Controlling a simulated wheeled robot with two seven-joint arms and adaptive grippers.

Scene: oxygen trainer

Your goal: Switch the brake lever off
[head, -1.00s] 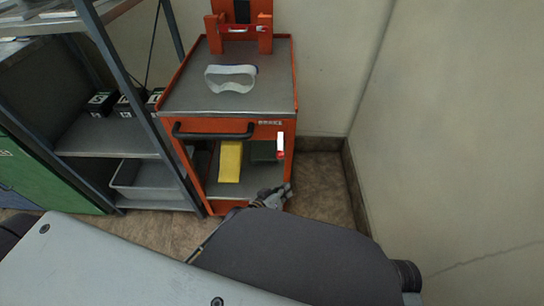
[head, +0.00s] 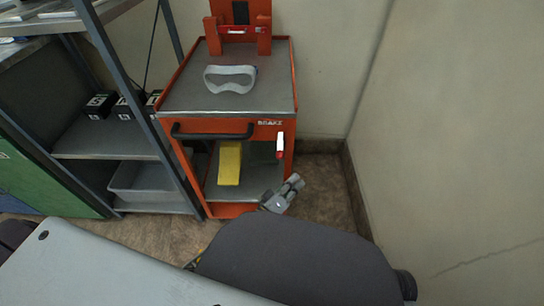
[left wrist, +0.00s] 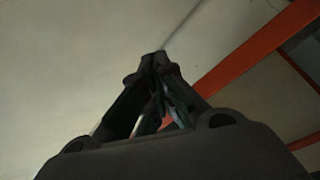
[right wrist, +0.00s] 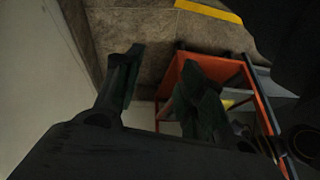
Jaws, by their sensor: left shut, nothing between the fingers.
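The brake lever (head: 280,142), white with a red lower end, hangs at the right front corner of the orange cart (head: 212,127), just below the BRAKE label (head: 270,122). My left gripper (head: 292,182) is below the lever and slightly right of it in the picture, apart from it. In the left wrist view its fingers (left wrist: 158,65) are together and empty, with orange cart bars to the right. My right gripper (right wrist: 160,75) has its fingers spread, with nothing seen between them. The cart (right wrist: 176,68) lies beyond its right finger. I cannot make out the lever in either wrist view.
White goggles (head: 230,78) lie on the cart top, and a yellow item (head: 230,162) stands on its lower shelf. A grey shelf unit (head: 112,68) is close on the left. A bare wall (head: 450,130) bounds the right, with a strip of floor (head: 325,190) between.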

